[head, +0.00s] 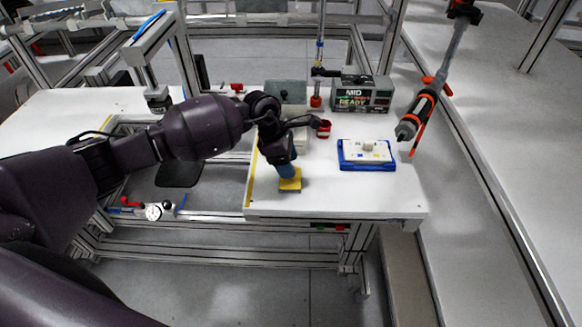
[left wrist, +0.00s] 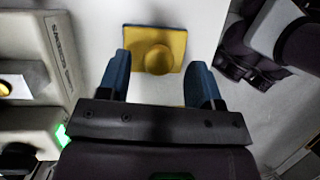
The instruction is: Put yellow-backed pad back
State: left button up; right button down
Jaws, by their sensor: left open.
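The yellow-backed pad (head: 290,184) lies flat on the white table near its front left edge. In the left wrist view the pad (left wrist: 173,41) shows a square yellow back with a round yellow knob (left wrist: 158,59) and a thin dark edge. My left gripper (head: 287,173) is above the pad and points down at it. In the left wrist view its two blue fingers (left wrist: 161,78) are apart, with the knob between and slightly beyond their tips. Nothing is held. Whether the fingers touch the pad cannot be told. My right gripper is not in view.
A blue tray (head: 346,164) with a white block stands right of the pad. A grey box reading READY (head: 362,95) and a grey-green case (head: 287,92) stand behind. A hanging screwdriver (head: 420,108) is at the right. The table front between pad and tray is clear.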

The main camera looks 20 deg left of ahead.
pick_arm(q)
jog(key=v, duration=0.9)
jog(key=s+d+f+n+t+h, duration=0.2)
jog(key=s+d+n+t+h, duration=0.6)
jog(key=d+n+h, duration=0.6)
jog(key=s+a+f+n+t+y, duration=0.3)
jog(key=a+f+n+t+y, duration=0.25)
jog(key=n, duration=0.65)
jog(key=s+a+f+n+t+y, duration=0.2)
jog(key=s+a+n+t+y, duration=0.15)
jog(key=a+n+y, duration=0.65)
jog(key=s+a+f+n+g+y, duration=0.1)
jog(key=s+a+f+n+g, duration=0.1)
jog(key=s+f+n, duration=0.3)
jog(key=s+a+f+n+g+y, duration=0.2)
jog(key=s+f+n, duration=0.4)
jog(key=n, duration=0.3)
jog(key=shift+s+a+g, duration=0.45)
jog(key=shift+s+g, duration=0.35)
jog(key=shift+s, duration=0.1)
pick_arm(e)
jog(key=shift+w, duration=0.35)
